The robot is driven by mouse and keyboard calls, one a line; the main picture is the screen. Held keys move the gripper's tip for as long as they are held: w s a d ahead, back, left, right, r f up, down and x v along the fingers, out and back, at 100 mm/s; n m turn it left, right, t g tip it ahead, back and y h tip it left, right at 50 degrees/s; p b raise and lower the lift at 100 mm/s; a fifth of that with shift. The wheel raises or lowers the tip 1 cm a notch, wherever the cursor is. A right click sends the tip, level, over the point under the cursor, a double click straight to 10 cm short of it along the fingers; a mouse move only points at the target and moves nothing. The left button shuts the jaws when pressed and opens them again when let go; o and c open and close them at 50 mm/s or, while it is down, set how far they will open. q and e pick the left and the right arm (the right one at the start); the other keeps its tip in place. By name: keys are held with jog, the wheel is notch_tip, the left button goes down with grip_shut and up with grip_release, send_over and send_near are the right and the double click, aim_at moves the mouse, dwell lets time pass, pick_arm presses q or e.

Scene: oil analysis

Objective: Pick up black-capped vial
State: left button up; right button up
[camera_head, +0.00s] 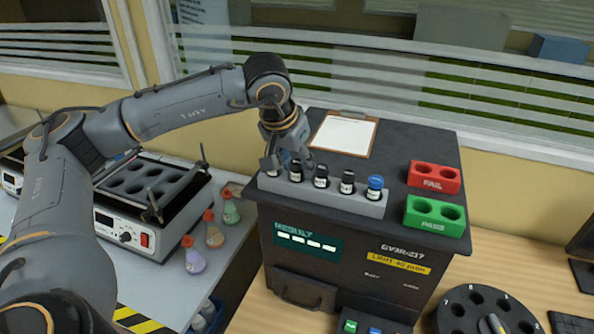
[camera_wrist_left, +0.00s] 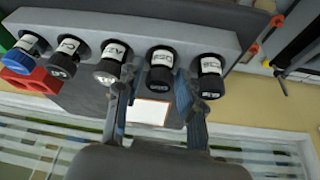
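A grey rack (camera_head: 330,198) on top of the dark analyser box holds a row of vials with white labels. One at the right end has a blue cap (camera_head: 375,183); the others have dark caps. My left gripper (camera_head: 290,162) is over the left part of the row, its fingers apart. In the left wrist view, a black-capped vial (camera_wrist_left: 160,78) sits between the open fingers (camera_wrist_left: 152,88), still in the rack. Another black-capped vial (camera_wrist_left: 209,85) is just right of the fingers, and the blue cap (camera_wrist_left: 17,62) is at far left. Contact cannot be told. My right gripper is not seen.
A red FAIL block (camera_head: 434,176) and a green PASS block (camera_head: 435,216) stand right of the rack. A clipboard (camera_head: 345,134) lies behind it. A shaker (camera_head: 150,200) and several coloured flasks (camera_head: 214,235) are at left. A black carousel (camera_head: 480,316) is at lower right.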

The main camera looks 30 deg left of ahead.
pick_arm(q)
grip_shut()
